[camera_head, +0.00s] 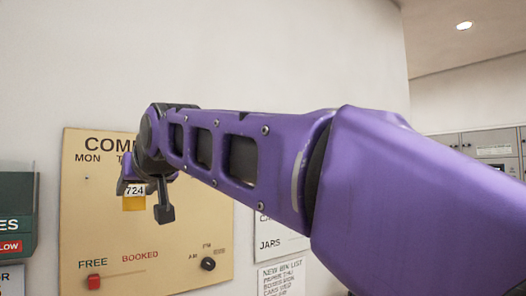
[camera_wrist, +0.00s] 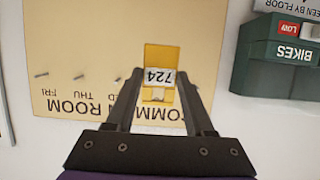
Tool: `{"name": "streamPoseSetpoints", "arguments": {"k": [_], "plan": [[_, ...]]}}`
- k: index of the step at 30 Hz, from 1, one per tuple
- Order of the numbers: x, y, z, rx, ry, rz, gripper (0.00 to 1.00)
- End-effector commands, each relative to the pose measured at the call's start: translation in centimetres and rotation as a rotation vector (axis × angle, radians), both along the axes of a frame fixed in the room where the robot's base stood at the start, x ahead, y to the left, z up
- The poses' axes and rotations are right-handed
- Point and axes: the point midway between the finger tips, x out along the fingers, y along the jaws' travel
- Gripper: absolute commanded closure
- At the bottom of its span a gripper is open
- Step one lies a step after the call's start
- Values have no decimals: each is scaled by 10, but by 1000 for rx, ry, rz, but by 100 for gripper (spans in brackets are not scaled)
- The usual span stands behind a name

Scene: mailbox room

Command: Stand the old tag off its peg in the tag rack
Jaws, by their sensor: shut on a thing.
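The old tag (camera_wrist: 158,57) is a yellow tag with a white band reading 724, upside down in the wrist view. My gripper (camera_wrist: 160,76) is shut on it, with one dark finger on each side. The tag also shows in the head view (camera_head: 134,203), in front of the tan room board (camera_head: 190,262). Bare pegs (camera_wrist: 80,76) show on the board in the wrist view. I cannot tell whether the tag touches a peg or the board. My arm hides much of the board in the head view. I cannot make out the tag rack in either view.
The board carries a red FREE/BOOKED slider knob (camera_head: 94,282) and a black AM/PM knob (camera_head: 208,263). A dark green BIKES box (camera_wrist: 280,60) is beside the board, also at the head view's left edge (camera_head: 15,200). Paper notices (camera_head: 282,275) hang right of the board.

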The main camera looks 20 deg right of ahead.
Motion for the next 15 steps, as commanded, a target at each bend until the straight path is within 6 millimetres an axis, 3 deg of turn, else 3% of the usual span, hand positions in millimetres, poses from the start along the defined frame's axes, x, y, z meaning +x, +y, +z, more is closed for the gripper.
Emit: {"name": "streamPoseSetpoints", "arguments": {"k": [6,15], "plan": [[-16,-4,3,3,-7,2,96],[-18,-5,3,3,-7,2,96]]}}
